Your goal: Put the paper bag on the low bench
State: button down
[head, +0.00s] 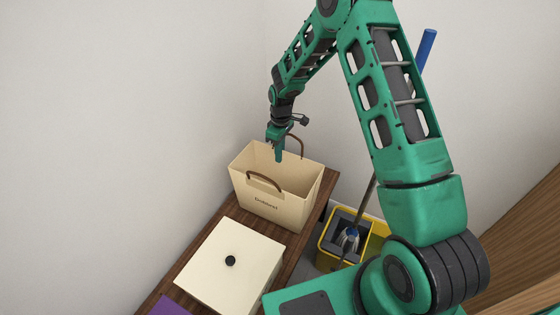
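The cream paper bag (285,207) stands upright at the far end of a low dark wooden surface (222,212), which looks like the low bench. It has two brown handles, one on the near side and one at the back, and a small printed word on its front. My gripper (279,159) points down over the bag's open top, near the back handle. Its fingers look close together, but they are too small to tell whether they are open, shut or holding the handle.
A cream box (231,264) with a black knob sits on the wood in front of the bag. A purple item (172,306) lies at the bottom edge. A yellow mop bucket (328,247) with a blue-handled mop (427,48) stands to the right. White walls close in behind and left.

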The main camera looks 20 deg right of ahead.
jog(key=shift+f, duration=1.3)
jog(key=c, duration=2)
grip_release()
jog(key=r, duration=1.2)
jog(key=shift+w+d, duration=0.2)
jog(key=shift+r, duration=0.1)
